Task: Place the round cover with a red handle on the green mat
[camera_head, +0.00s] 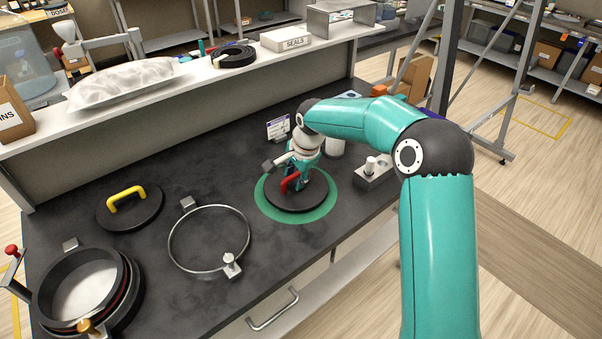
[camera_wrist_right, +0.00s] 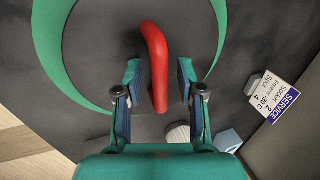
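The round dark cover (camera_head: 290,203) with a red handle (camera_head: 290,182) lies on the green mat (camera_head: 329,206), whose rim shows around it. In the right wrist view the red handle (camera_wrist_right: 156,62) stands up from the dark cover (camera_wrist_right: 105,40), with the green mat (camera_wrist_right: 49,55) curving around it. My right gripper (camera_wrist_right: 159,82) is open. Its two fingers are on either side of the handle's near end, with a gap on both sides. In the head view my right gripper (camera_head: 296,181) is low over the cover and partly hides it. My left gripper is not in view.
A similar cover with a yellow handle (camera_head: 126,200) lies at the left. A metal ring clamp (camera_head: 170,249) and an open round port (camera_head: 40,300) are nearer the front left. A small metal block with a knob (camera_head: 375,176) and a service sign (camera_head: 278,128) stand close to the mat.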

